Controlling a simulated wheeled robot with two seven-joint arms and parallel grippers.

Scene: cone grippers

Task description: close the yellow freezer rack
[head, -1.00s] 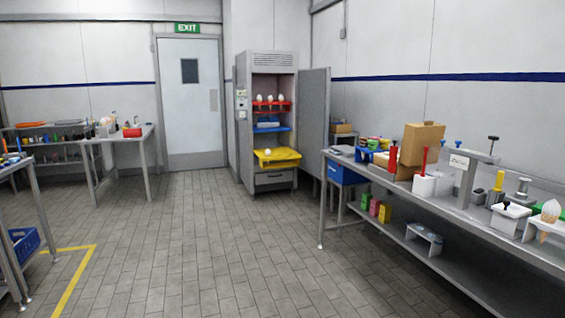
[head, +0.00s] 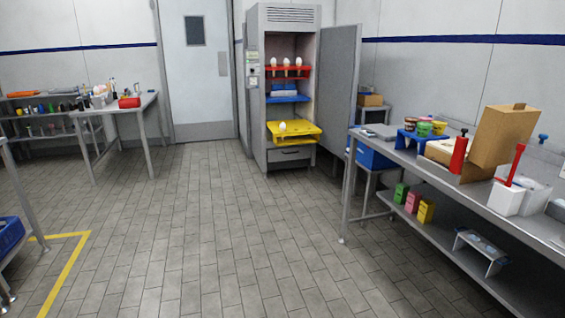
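The yellow freezer rack (head: 305,132) is in the open grey freezer cabinet (head: 255,100) at the back, in the head view. It sticks out past the cabinet's front, below the blue and red racks. A white, egg-shaped item (head: 282,127) is on the yellow rack. The red rack (head: 275,72) holds three white-topped items, and the blue rack (head: 288,98) lies between red and yellow. The cabinet door (head: 337,90) stands open to the right. Neither of my grippers is in view.
A long steel workbench (head: 465,190) with tubs, a cardboard box (head: 500,135) and red-handled tools runs along the right. Another table (head: 125,108) stands at the back left. A blue crate (head: 10,235) is at the left edge. The tiled floor (head: 205,220) between is clear.

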